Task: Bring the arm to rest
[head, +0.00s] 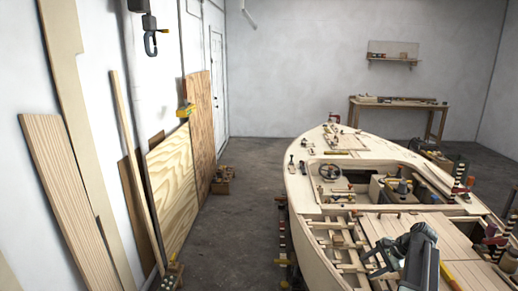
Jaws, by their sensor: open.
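My gripper (372,261) shows at the lower right, at the end of my dark arm. Its jaws are open, point to the left and look empty. It appears above the rear part of the plywood hull (297,190), in front of the open frame slats and the deck planks. I cannot tell how much height lies between the jaws and the hull.
Plywood sheets (172,185) and long boards (62,190) lean on the left wall. A workbench (400,103) stands at the back right below a shelf (393,60). Clamps and small tools lie on the hull.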

